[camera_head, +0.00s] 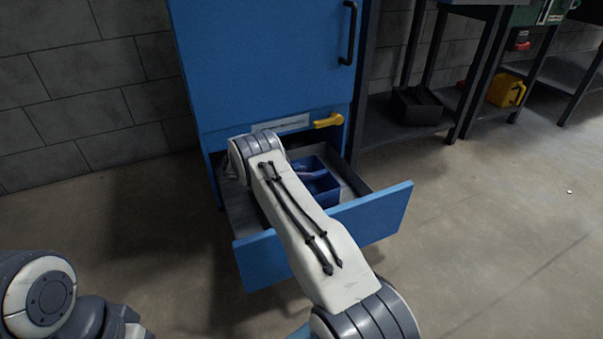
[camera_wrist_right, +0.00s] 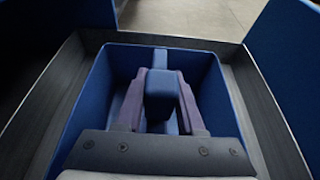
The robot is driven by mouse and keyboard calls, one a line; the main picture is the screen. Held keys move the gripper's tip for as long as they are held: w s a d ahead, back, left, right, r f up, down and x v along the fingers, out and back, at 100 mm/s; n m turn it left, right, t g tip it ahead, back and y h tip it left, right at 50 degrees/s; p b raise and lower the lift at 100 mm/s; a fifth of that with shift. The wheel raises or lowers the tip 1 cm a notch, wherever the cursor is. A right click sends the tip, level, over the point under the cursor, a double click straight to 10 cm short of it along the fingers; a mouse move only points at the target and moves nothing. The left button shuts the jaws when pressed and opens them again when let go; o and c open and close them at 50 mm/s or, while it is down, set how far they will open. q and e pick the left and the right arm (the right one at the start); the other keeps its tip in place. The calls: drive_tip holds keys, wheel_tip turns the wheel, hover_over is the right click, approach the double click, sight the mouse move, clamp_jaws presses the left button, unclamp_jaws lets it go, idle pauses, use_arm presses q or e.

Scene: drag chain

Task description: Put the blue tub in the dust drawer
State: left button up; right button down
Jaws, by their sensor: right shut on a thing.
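The dust drawer (camera_head: 372,220) is pulled out at the bottom of a blue cabinet, with a blue front and dark grey inside walls. The open-topped blue tub (camera_head: 324,190) is inside the drawer, partly hidden by my right arm. In the right wrist view the tub (camera_wrist_right: 90,100) sits between the drawer's grey walls (camera_wrist_right: 48,95). My right gripper (camera_wrist_right: 160,88) reaches into the tub, its two fingers shut on the blue upright grip in its middle. Whether the tub rests on the drawer floor is hidden. Only part of my left arm shows at bottom left; its gripper is out of view.
The blue cabinet (camera_head: 265,60) rises above the drawer, with a yellow handle (camera_head: 328,120) just above the opening. A dark bin (camera_head: 417,105) and a yellow jug (camera_head: 506,90) stand on low shelves to the right. The floor at right is clear.

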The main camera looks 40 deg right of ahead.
drive_tip(key=c, duration=0.5)
unclamp_jaws()
